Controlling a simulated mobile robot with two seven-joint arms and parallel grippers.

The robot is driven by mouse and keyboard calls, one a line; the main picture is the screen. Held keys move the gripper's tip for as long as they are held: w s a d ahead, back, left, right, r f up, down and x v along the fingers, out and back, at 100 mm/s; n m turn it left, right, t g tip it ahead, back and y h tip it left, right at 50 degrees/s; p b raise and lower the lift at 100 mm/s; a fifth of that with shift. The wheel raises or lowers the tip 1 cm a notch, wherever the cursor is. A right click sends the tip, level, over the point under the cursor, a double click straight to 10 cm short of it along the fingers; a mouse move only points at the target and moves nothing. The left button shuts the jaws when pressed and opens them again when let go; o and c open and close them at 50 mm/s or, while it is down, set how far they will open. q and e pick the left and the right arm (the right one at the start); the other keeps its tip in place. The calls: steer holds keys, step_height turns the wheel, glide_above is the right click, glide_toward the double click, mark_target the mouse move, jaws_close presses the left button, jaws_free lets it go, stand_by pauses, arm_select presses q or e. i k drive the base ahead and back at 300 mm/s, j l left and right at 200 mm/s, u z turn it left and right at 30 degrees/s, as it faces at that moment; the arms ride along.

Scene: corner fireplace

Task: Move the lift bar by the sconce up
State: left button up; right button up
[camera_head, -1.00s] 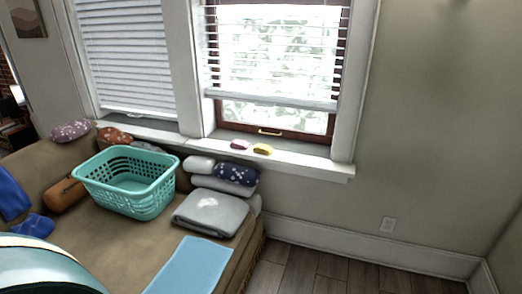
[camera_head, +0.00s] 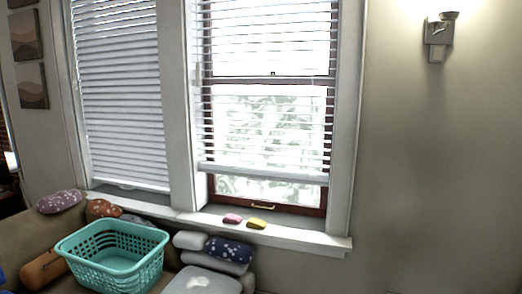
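The wall sconce (camera_head: 438,38) is lit and hangs on the wall at the upper right. The window nearest it has a white horizontal blind whose pale bottom bar (camera_head: 262,173) hangs level, low over the lower sash. Below that bar a strip of glass and the brown lower frame with a small brass handle (camera_head: 263,206) show. The other window, on the left, has a blind (camera_head: 122,110) lowered almost to its sill. Neither of my grippers is in view.
A white sill (camera_head: 290,234) holds a pink item (camera_head: 232,218) and a yellow item (camera_head: 256,223). Below stands a sofa with a teal laundry basket (camera_head: 112,262), folded cloths (camera_head: 205,282) and a patterned roll (camera_head: 229,250). The wall right of the window is bare below the sconce.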

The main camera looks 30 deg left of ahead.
mark_target(314, 183)
steer(key=i+u, duration=0.5)
steer(key=i, duration=0.75)
